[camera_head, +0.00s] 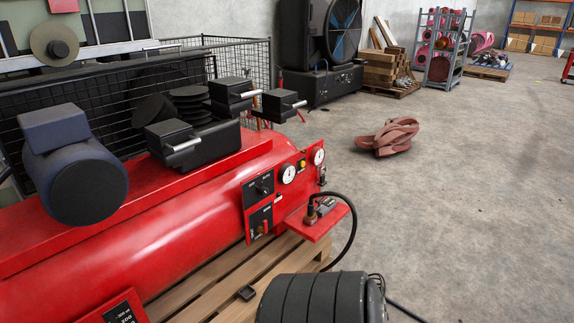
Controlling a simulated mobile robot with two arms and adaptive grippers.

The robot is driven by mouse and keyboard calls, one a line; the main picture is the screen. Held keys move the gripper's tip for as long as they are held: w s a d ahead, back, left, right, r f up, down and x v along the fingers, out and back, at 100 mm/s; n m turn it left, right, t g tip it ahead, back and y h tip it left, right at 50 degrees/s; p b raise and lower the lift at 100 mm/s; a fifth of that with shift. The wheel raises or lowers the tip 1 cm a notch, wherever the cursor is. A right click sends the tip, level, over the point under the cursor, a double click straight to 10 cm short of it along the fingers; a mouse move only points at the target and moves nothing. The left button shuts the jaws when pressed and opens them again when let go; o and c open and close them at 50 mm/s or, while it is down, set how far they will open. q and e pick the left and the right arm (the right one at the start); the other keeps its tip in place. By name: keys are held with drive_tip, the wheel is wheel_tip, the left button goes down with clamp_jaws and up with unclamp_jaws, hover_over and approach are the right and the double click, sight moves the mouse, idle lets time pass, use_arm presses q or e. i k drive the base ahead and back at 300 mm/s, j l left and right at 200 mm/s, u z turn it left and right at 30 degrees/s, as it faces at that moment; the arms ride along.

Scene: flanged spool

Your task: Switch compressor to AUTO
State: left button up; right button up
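The compressor has a red horizontal tank (170,225) on a wooden pallet, with a dark blue motor (75,165) on top at the left. On the tank's right end is an upper black panel (250,195) with a rotary knob (263,188). Below it is a second black panel (250,217) with a small switch or valve (260,228). Their lettering is too small to read, so I cannot tell which setting either is at. Two white round gauges (287,173) and (318,157) sit to the right. Neither of my grippers is identifiable in view.
A red bracket (313,222) with a fitting and black hose juts from the tank. A black ribbed cylinder (312,298) fills the bottom foreground. A wire cage (235,60) stands behind. A pink-brown strap heap (390,137) lies on otherwise open concrete floor at right.

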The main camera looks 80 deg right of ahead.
sight(264, 191)
drive_tip(key=z, duration=2.05)
